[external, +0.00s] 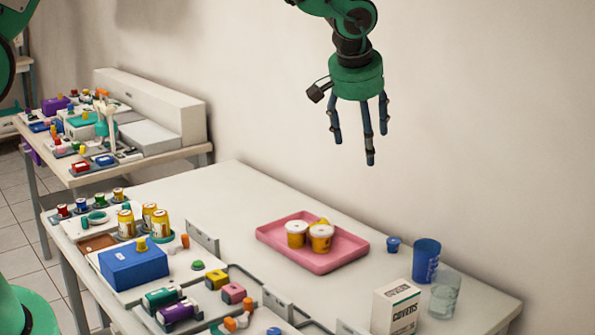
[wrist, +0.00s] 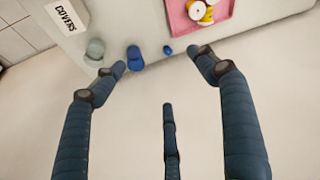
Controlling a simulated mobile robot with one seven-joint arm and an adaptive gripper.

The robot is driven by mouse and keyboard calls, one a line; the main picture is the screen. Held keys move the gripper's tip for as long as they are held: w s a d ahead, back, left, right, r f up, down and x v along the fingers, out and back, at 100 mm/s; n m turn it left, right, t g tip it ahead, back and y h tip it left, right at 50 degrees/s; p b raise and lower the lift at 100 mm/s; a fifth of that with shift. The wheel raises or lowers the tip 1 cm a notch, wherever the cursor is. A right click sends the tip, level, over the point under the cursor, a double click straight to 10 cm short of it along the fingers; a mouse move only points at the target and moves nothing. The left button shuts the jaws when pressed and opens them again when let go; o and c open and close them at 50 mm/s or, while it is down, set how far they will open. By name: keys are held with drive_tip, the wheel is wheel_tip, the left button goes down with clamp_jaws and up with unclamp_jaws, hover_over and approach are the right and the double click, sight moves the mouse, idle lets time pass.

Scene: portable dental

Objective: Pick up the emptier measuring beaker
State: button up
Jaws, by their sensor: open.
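Two measuring beakers stand upright at the right end of the white table. One beaker looks blue nearly to its rim (external: 426,260) and the other looks clear and see-through (external: 444,297); the clear one shows no coloured fill, though its exact level is hard to see. In the wrist view the clear beaker (wrist: 95,49) is left of the blue beaker (wrist: 135,58). My gripper (external: 362,142), with three dark fingers, is spread open and empty, high above the table near the wall. In the wrist view my gripper's fingers (wrist: 160,72) touch neither beaker.
A white "COVERS" box (external: 396,308) stands close beside the clear beaker. A small blue item (external: 393,244) lies near the blue beaker. A pink tray (external: 275,254) holds white-lidded yellow jars (external: 321,238). Crowded dental items fill the table's left part. Bare table lies behind the tray.

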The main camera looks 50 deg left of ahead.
drive_tip(key=w+d+f+p, duration=0.2)
drive_tip(key=w+d+f, duration=0.3)
drive_tip(key=w+f, duration=0.3)
drive_tip(key=n+p, duration=0.2)
hover_over(427, 254)
drive_tip(key=s+d, duration=0.1)
drive_tip(key=s, duration=0.1)
wheel_tip(427, 254, down, 10)
drive_tip(key=shift+w+y, duration=0.25)
drive_tip(key=shift+y, duration=0.15)
drive_tip(key=x, duration=0.8)
drive_tip(key=shift+f, duration=0.35)
drive_tip(key=shift+f, duration=0.1)
drive_tip(key=shift+x, duration=2.5)
drive_tip(key=shift+s, duration=0.15)
drive_tip(key=shift+c, duration=0.2)
drive_tip(key=c, duration=1.1)
